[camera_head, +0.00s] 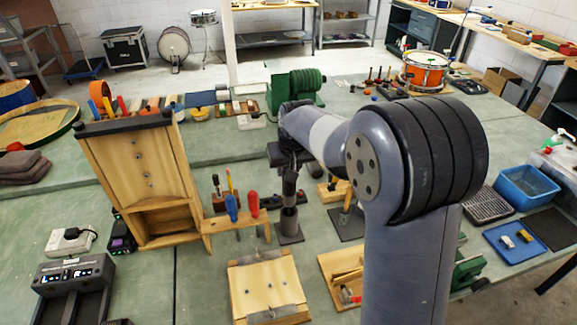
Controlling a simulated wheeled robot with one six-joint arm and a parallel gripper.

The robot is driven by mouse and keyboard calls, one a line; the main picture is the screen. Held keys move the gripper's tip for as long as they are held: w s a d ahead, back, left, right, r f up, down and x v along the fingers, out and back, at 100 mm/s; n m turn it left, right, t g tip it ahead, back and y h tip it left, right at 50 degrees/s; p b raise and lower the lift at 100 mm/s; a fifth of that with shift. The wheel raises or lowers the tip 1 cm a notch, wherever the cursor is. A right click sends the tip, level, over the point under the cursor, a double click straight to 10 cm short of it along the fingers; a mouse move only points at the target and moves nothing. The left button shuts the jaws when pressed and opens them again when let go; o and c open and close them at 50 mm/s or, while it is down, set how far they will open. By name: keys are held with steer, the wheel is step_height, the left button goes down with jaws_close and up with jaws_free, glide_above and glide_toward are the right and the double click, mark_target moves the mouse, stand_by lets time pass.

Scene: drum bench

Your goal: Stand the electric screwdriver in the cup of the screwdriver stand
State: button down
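The electric screwdriver (290,186) is a slim dark cylinder, upright below my gripper (287,164). The screwdriver stand (289,226) is a grey cup on a flat square base on the green bench. The screwdriver's lower end meets the cup's mouth in the picture; how deep it sits inside is hard to tell. My gripper comes in from behind the arm's forearm and covers the screwdriver's upper end. The fingers are small and dark, so I cannot tell whether they are closed on it.
A wooden rack (254,220) with red and blue-handled tools stands just left of the stand. A tall wooden frame (140,165) is farther left. A wooden block (262,284) lies in front. A dark plate with an upright tool (346,215) is close on the right.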

mark_target(289, 187)
steer(key=shift+f+b, duration=2.65)
steer(key=shift+f, duration=1.05)
steer(key=c, duration=0.9)
jaws_free()
steer(key=shift+r, duration=0.1)
steer(key=b+v, duration=0.1)
steer(key=v, duration=0.9)
steer(key=shift+s+r, duration=0.2)
steer(key=shift+r, duration=0.15)
steer(key=shift+f, duration=0.15)
